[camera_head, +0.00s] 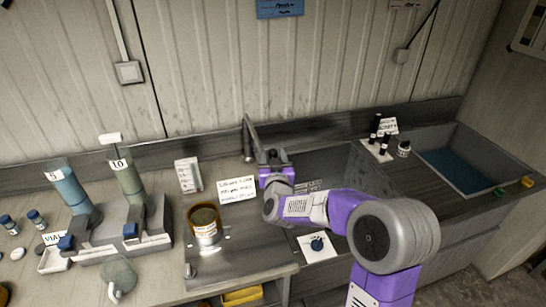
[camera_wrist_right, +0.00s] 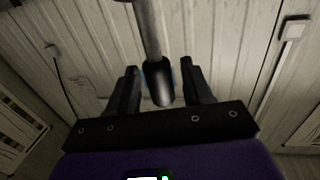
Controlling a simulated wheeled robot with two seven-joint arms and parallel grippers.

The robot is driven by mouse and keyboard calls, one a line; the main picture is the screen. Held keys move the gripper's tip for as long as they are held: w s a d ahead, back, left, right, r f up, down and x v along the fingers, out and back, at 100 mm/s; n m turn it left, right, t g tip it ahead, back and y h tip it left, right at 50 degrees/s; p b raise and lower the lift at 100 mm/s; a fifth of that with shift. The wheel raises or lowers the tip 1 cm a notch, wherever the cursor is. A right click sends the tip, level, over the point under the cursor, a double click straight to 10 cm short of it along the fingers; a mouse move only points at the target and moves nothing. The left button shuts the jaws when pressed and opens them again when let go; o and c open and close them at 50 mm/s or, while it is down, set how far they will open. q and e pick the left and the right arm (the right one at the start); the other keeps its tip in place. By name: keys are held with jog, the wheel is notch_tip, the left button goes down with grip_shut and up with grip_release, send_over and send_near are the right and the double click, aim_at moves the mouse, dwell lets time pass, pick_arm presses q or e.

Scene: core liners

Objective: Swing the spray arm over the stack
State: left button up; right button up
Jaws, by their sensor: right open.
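The spray arm (camera_head: 249,137) is a thin grey metal post with a bar at the back of the counter. In the right wrist view a grey rod with a dark, thicker end (camera_wrist_right: 161,88) comes down from the top between my fingers. My right gripper (camera_head: 268,156) is at the spray arm, its fingers open on either side of the rod (camera_wrist_right: 160,72); I cannot tell whether they touch it. My left gripper is out of view.
A rack with a blue tube (camera_head: 70,189) and a green tube (camera_head: 127,180) stands left. Small dark bottles (camera_head: 379,137) and a sink basin (camera_head: 468,165) are at right. My right arm crosses the counter's middle.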

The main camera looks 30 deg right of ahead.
grip_shut()
jog(key=shift+a, duration=0.15)
